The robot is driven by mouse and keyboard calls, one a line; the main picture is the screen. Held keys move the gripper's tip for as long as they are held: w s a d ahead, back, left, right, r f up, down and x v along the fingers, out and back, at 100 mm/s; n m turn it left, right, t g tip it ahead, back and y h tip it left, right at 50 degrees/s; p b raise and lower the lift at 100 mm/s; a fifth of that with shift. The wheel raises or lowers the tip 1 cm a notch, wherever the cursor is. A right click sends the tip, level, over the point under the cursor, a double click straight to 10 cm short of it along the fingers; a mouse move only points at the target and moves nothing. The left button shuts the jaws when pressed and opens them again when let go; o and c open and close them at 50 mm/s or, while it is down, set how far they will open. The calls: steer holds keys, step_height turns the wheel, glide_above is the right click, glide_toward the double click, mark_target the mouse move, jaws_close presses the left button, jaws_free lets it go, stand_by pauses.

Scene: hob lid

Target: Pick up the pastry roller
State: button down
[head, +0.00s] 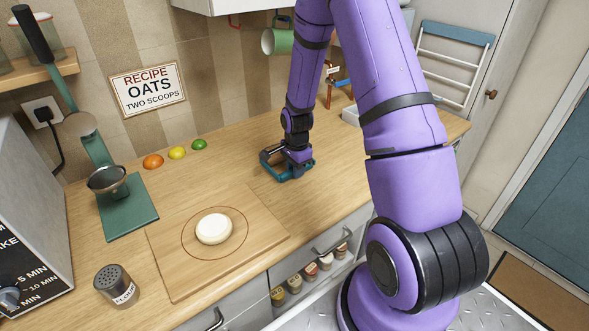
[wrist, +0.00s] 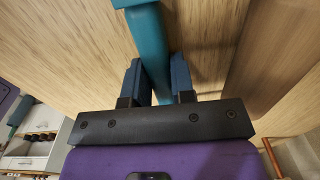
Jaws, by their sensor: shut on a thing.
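The pastry roller shows in the wrist view as a teal bar (wrist: 150,45) with a wider teal block at its far end. My gripper (wrist: 157,75) has its two dark blue fingers on either side of this bar, shut on it. In the head view my gripper (head: 289,169) is low at the worktop, right of the cutting board and near the back wall. The roller is hard to tell from the fingers there. I cannot tell whether it touches the worktop.
A white dough round (head: 214,228) lies inside a drawn circle on the cutting board (head: 175,272). Orange, yellow and green domes line the wall. An open drawer (head: 305,280) holds several jars.

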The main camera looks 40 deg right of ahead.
steer(key=shift+r, duration=0.15)
steer(key=shift+r, duration=0.55)
steer(key=shift+s+a+r, duration=0.25)
steer(key=shift+r, duration=0.35)
steer(key=shift+s+a+r, duration=0.2)
steer(key=shift+r, duration=0.4)
steer(key=s+a, duration=0.3)
steer(key=s+a+r, duration=0.1)
steer(key=s+a, duration=0.2)
steer(key=s, duration=0.1)
steer(key=s+a, duration=0.3)
steer(key=s, duration=0.1)
steer(key=shift+s+a+r, duration=0.15)
steer(key=shift+a, duration=0.1)
steer(key=c, duration=1.5)
jaws_free()
jaws_close()
